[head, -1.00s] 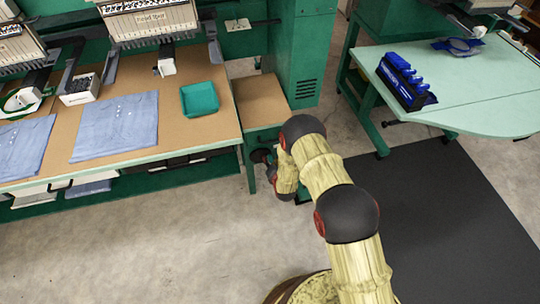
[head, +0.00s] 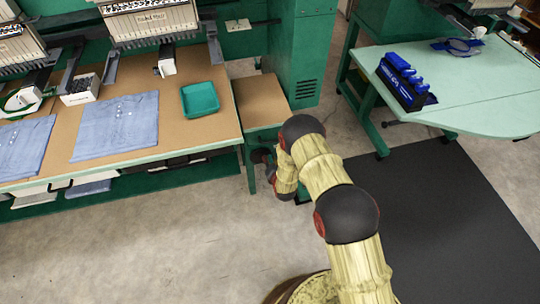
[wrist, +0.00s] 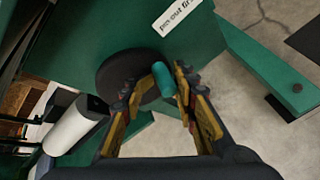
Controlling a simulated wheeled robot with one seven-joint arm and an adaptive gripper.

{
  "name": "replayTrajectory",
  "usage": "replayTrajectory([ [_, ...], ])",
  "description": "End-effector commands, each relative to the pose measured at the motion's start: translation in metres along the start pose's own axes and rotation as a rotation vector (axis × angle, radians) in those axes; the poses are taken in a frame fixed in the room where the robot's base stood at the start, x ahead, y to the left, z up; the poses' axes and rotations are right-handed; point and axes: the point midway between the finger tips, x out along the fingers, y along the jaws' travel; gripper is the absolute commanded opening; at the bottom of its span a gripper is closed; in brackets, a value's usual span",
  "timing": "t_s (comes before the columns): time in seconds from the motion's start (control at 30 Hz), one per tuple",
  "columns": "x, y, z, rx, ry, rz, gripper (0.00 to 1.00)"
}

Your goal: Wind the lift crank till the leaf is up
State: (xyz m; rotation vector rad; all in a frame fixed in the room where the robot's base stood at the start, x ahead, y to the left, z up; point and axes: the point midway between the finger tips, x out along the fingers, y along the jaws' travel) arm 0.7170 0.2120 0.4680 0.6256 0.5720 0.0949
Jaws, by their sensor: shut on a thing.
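In the wrist view the lift crank shows as a dark round disc (wrist: 125,75) with a teal handle knob (wrist: 163,78) on a green panel. My gripper (wrist: 157,80) is shut on the teal knob, one yellow-and-black finger on each side. The fingers hide part of the disc. In the head view the brown-topped leaf (head: 262,102) sits beside the right end of the long worktable (head: 215,128). It looks roughly flat, perhaps a little below the worktable top; I cannot tell exactly. My arm hides the crank in the head view.
A white label (wrist: 178,14) on the green panel is partly legible. A teal tray (head: 200,99) and blue cloths (head: 117,126) lie on the worktable. A pale green table (head: 480,90) stands right, a dark mat (head: 440,220) before it. The concrete floor in front is clear.

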Motion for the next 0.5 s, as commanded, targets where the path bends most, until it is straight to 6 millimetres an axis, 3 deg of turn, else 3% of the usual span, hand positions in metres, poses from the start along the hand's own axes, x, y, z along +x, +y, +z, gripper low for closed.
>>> replayTrajectory([
  [0.03,0.002,-0.006,0.009,0.014,-0.018,-0.012,0.00],
  [0.23,0.003,-0.007,0.007,0.014,-0.016,-0.013,0.00],
  [0.5,0.016,-0.014,-0.022,0.012,-0.012,-0.015,0.00],
])
